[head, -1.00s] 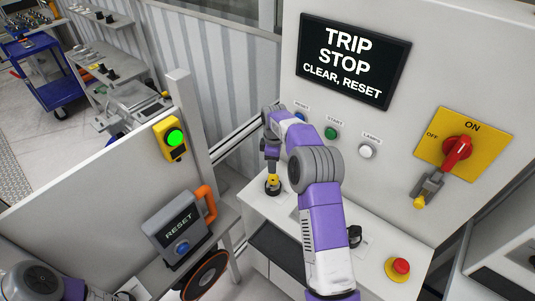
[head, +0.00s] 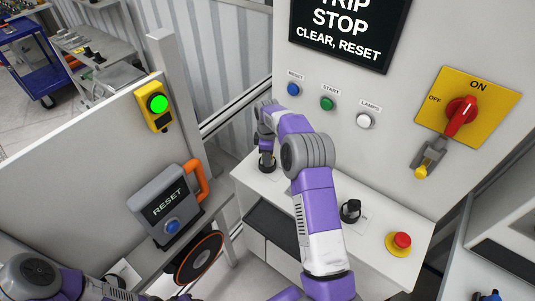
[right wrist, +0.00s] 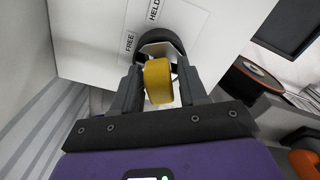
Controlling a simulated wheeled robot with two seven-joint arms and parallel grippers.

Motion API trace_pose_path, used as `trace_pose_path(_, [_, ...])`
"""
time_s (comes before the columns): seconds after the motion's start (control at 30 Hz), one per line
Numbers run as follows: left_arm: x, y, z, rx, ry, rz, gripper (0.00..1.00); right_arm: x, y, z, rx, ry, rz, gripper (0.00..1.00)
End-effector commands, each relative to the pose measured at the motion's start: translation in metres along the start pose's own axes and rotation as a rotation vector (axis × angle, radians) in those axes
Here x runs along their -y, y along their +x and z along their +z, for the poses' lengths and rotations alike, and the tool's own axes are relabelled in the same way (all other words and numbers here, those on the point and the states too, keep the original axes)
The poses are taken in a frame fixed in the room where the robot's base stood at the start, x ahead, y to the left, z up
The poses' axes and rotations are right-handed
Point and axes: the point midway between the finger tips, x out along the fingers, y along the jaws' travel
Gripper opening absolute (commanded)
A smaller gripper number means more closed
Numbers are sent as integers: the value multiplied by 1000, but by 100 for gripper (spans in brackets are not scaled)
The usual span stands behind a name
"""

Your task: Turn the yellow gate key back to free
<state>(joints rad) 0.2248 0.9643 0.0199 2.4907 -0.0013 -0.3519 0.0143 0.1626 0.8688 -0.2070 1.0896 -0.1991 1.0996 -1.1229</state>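The yellow gate key (right wrist: 158,82) stands in a round black switch base (right wrist: 165,42) on the white console. The labels FREE (right wrist: 129,42) and HELD (right wrist: 153,10) are printed beside the base. I cannot tell for sure which label the key points to. My right gripper (right wrist: 161,75) has one finger on each side of the key, with narrow gaps showing, so it looks open around it. In the head view my right gripper (head: 267,150) is over the black base (head: 267,163) and hides the key. My left arm shows at the bottom left, its gripper out of view.
Above the console are blue, green and white buttons (head: 327,103) and a TRIP STOP screen (head: 345,35). A red switch (head: 460,115) and a red stop button (head: 402,240) are at right. A RESET box (head: 168,205) and a lit green lamp (head: 159,103) are at left.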

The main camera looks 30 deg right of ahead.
Motion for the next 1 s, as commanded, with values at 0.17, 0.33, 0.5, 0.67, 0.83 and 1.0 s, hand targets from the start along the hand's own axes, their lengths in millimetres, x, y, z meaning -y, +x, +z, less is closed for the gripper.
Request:
trace_pose_path(0.17, [0,0,0,0,0,0,43,0,0,0,0,0,0,14])
trace_pose_path(0.33, [0,0,0,0,0,0,43,0,0,0,0,-1,0,0])
trace_pose_path(0.5, [-1,-4,0,0,0,0,43,0,-1,0,-1,-125,0,0])
trace_pose_path(0.67, [-3,-9,0,0,0,0,43,0,-1,0,-1,-332,0,0])
trace_pose_path(0.83, [-4,-10,0,0,0,0,43,0,0,0,0,-422,0,0])
trace_pose_path(1.0, [-3,-9,0,0,0,0,43,0,0,0,0,-422,0,0])
